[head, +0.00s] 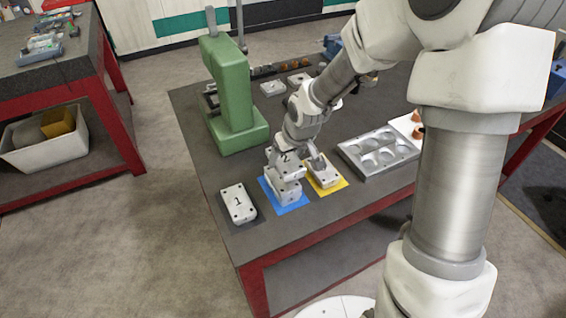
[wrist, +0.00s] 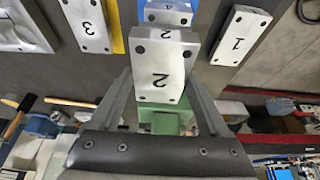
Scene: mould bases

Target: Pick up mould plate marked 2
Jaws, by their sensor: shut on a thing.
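The mould plate marked 2 (wrist: 160,72) is a pale grey block with dark corner holes. My gripper (wrist: 158,92) is shut on it, with one finger along each side. In the head view the plate (head: 281,160) is above the blue mat (head: 293,208), partly hidden by my gripper (head: 292,160). Another grey block (head: 288,192) sits on the blue mat below it; I cannot tell whether the two touch. In the wrist view this lower block (wrist: 168,12) shows beyond the held plate.
Plate 1 (head: 238,203) lies on a dark mat to the left. Plate 3 (head: 323,170) lies on the yellow mat (head: 331,190) to the right. A silver mould tray (head: 380,152) is further right. A green press (head: 232,100) stands behind. The table's front edge is bare.

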